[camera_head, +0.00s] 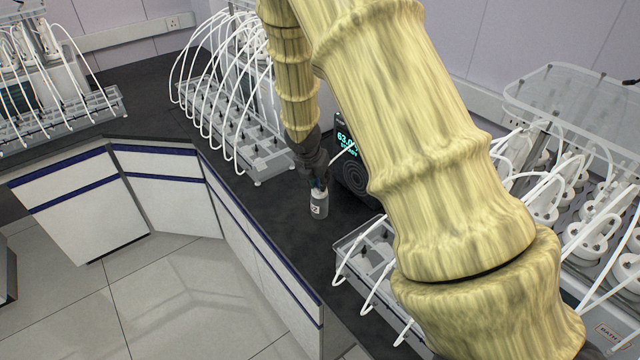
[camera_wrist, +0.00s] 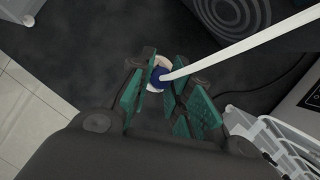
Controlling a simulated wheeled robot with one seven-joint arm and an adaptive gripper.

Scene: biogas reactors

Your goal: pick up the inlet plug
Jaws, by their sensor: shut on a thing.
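The inlet plug (camera_wrist: 157,76) is blue, with a white tube running from it to the upper right in the wrist view. My gripper (camera_wrist: 164,86) has its green-padded fingers on both sides of the plug and is shut on it. In the head view my gripper (camera_head: 317,182) is right above a small bottle (camera_head: 319,206) with a dark and white label, which stands upright on the black counter. The bottle's pale rim shows around the plug in the wrist view. I cannot tell whether the plug is seated in the bottle or just above it.
A black device with a lit display (camera_head: 346,141) stands just right of the bottle. A grey rack with many white tubes (camera_head: 230,130) is behind on the left. Another rack (camera_head: 365,250) is in front on the right. The counter (camera_head: 285,195) left of the bottle is clear.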

